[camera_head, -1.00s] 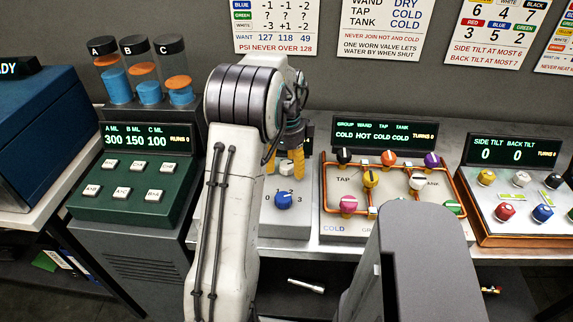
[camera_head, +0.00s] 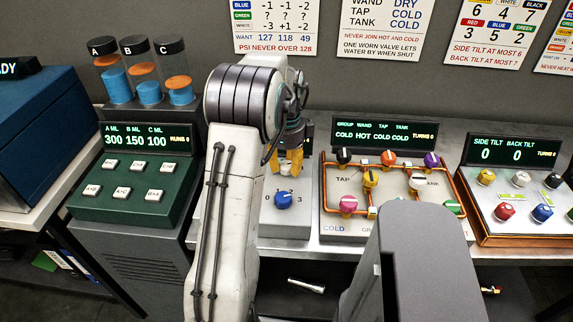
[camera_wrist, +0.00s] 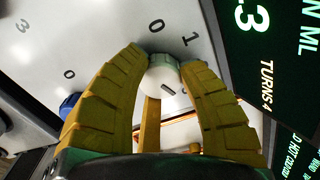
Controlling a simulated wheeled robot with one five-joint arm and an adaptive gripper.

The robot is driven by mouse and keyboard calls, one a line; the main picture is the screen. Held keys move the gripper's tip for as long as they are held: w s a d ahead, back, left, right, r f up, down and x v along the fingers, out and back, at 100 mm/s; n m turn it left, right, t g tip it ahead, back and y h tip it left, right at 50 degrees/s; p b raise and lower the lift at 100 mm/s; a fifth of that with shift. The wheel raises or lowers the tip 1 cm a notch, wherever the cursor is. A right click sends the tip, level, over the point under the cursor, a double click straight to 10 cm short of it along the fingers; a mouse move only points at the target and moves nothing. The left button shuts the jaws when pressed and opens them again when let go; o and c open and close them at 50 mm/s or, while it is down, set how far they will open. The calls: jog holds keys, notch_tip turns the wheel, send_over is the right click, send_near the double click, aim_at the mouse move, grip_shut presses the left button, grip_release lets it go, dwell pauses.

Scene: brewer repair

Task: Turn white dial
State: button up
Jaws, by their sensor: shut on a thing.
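The white dial (camera_wrist: 163,78) sits on a light grey panel with printed numbers around it, 0 and 1 showing beside it. It has a dark pointer mark on its face. My gripper (camera_wrist: 166,62) has its yellow fingers on either side of the dial and is shut on it. In the head view, my gripper (camera_head: 291,164) comes down over the dial from behind, and the fingers partly hide the dial. The display behind this panel is mostly hidden by my arm there; the wrist view shows part of it, reading TURNS 4 (camera_wrist: 265,88).
A blue dial (camera_head: 283,200) sits just in front on the same panel and also shows in the wrist view (camera_wrist: 69,104). To the right is a panel with orange pipes (camera_head: 322,190) and several coloured knobs. A green button box (camera_head: 125,205) stands to the left.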

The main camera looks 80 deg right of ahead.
jog(key=n, duration=0.6)
jog(key=shift+a+f+n, duration=0.1)
jog(key=shift+n, duration=0.2)
jog(key=n, duration=0.3)
jog(key=shift+n+p, duration=0.3)
jog(key=n, duration=0.3)
jog(key=shift+n, duration=0.3)
jog(key=n, duration=1.2)
jog(key=shift+f+n, duration=0.1)
jog(key=shift+n, duration=0.6)
